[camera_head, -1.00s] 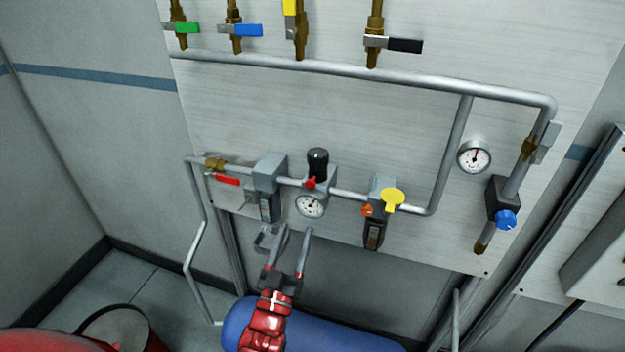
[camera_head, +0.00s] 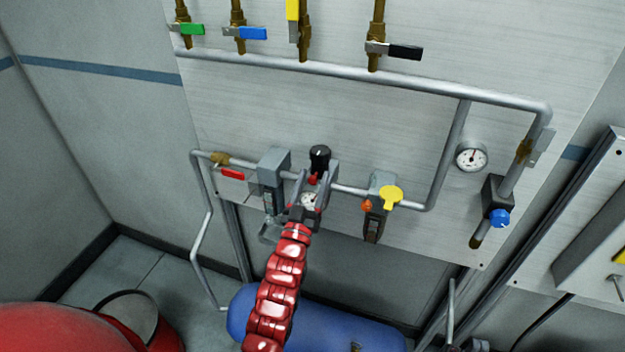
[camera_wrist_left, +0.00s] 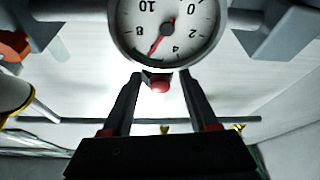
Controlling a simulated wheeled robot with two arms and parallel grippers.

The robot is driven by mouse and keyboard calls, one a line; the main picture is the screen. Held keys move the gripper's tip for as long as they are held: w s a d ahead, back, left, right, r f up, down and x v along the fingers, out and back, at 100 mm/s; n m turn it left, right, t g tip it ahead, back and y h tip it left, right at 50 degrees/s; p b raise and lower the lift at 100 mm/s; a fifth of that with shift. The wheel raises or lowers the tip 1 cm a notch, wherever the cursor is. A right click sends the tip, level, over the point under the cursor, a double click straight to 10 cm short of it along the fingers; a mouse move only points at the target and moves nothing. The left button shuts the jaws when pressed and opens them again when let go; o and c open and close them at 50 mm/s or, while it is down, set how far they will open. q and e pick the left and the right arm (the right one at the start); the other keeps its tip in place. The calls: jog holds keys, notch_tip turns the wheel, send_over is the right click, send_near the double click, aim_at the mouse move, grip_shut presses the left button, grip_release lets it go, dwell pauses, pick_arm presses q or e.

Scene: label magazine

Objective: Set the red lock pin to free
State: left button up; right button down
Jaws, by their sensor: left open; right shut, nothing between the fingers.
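The red lock pin (camera_head: 312,180) sits just below the black regulator knob (camera_head: 319,155) and above the round pressure gauge (camera_head: 309,199). In the left wrist view the pin (camera_wrist_left: 159,87) shows as a small red tip beside the gauge (camera_wrist_left: 168,30), which appears upside down. My left gripper (camera_head: 315,176) is open in front of the regulator. In the wrist view its two fingers (camera_wrist_left: 160,77) stand on either side of the pin, with space on both sides. I cannot tell how deep the pin sits between them. My right gripper is not in view.
A grey block (camera_head: 273,167) stands on the pipe left of the regulator. A yellow part (camera_head: 390,197) and an orange knob (camera_head: 366,206) are to the right. A red-handled valve (camera_head: 232,174) is farther left. A blue tank (camera_head: 340,331) lies below.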

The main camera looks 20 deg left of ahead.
pick_arm(q)
grip_shut()
dwell(1.3)
